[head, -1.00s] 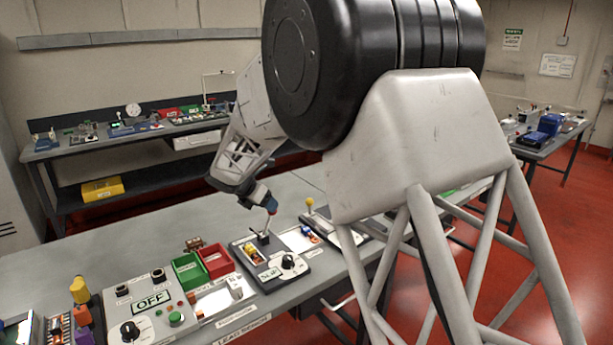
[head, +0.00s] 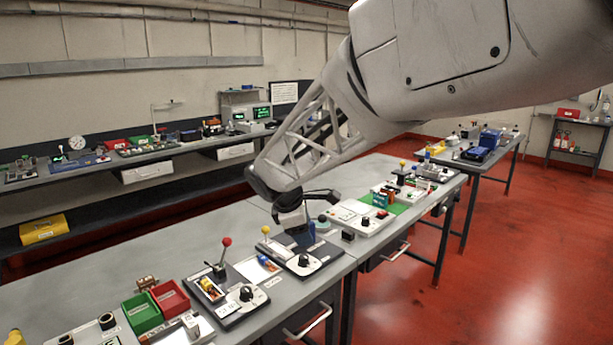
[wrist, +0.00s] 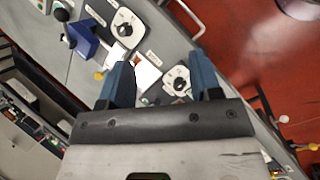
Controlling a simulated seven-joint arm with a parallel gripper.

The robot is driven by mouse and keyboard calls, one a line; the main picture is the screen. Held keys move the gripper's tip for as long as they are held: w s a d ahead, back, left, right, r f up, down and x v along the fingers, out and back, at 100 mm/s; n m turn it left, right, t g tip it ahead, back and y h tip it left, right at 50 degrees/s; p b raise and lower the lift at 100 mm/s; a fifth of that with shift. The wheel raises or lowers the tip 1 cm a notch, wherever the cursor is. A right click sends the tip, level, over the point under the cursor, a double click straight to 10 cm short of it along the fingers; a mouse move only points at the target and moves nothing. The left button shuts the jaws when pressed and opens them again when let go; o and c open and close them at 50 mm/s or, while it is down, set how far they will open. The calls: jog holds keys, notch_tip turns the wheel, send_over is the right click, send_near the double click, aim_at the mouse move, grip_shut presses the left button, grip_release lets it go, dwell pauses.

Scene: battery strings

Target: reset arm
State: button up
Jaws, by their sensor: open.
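My gripper (head: 297,232) hangs at the end of my arm over the bench, near the panel with the yellow-knobbed lever (head: 265,231). In the wrist view its two blue fingers stand apart with nothing held between them (wrist: 161,82). Below them show a panel with a white dial (wrist: 178,82) and, farther off, another white dial (wrist: 125,28). In the head view the fingertips are small and partly overlap the panel behind them. The red-knobbed lever (head: 226,242) stands upright on the panel to the left, apart from my gripper.
A green bin (head: 142,313) and a red bin (head: 170,298) sit left of the lever panels. More devices stand along the bench to the right, including a white panel (head: 358,216). A back bench carries several instruments. Red floor (head: 450,270) lies open at the right.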

jog(key=s+d+m+y, duration=0.1)
jog(key=s+d+m, duration=0.5)
jog(key=s, duration=0.5)
jog(key=s+d+f+m+y, duration=0.1)
jog(key=s+d+m, duration=0.5)
jog(key=s, duration=0.6)
jog(key=s+d+f+m+g+y, duration=0.1)
jog(key=s+d+m, duration=0.5)
jog(key=s, duration=0.6)
jog(key=shift+d+m+y, duration=0.3)
jog(key=shift+d+y, duration=0.1)
jog(key=shift+d, duration=0.3)
